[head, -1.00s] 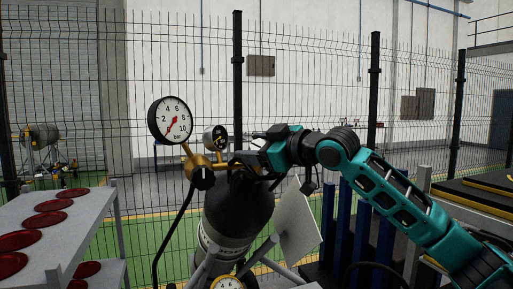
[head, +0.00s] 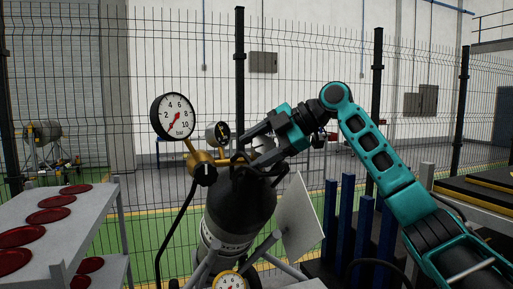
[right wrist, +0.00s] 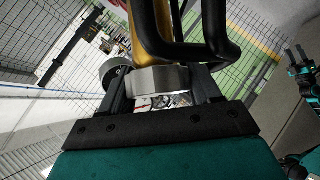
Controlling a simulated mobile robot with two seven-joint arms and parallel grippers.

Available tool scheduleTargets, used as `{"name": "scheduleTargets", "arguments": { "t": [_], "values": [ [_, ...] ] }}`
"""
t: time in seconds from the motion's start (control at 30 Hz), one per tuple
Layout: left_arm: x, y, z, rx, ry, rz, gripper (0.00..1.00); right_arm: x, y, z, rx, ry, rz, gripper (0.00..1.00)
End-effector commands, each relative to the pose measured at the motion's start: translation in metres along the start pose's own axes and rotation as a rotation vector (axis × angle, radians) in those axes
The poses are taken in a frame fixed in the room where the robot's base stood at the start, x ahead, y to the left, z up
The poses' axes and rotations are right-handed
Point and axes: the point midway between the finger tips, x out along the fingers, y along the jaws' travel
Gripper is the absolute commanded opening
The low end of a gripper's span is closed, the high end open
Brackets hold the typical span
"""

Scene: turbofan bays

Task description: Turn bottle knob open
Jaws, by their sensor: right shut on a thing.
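The dark gas bottle (head: 240,205) stands upright in a frame, with a black guard around its top. A brass regulator (head: 200,158) and a large round gauge (head: 173,117) marked in bar sit at its left; the needle points low, near zero. My right gripper (head: 256,147) reaches in from the right, tilted down to the left over the bottle top. It is shut on a silvery bottle knob (head: 263,145). In the right wrist view the knob (right wrist: 157,79) sits between the fingers, with brass and the black guard beyond.
A black regulator knob (head: 205,174) and a small gauge (head: 218,133) sit beside the bottle top. A hose hangs at the left. A grey rack (head: 60,240) with red discs stands left, a white panel (head: 301,222) right. A mesh fence runs behind.

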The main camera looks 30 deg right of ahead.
Motion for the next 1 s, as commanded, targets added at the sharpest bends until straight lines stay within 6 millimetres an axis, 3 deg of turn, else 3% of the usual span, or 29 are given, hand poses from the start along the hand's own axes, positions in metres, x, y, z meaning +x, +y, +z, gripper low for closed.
{"name": "scheduleTargets", "arguments": {
  "t": [1.0],
  "values": [
    [-0.001,0.0,0.002,-0.001,-0.004,0.0,0.43,-0.006,-0.01,0.005,-0.643,-0.01,-0.663,0.32]
  ]
}}
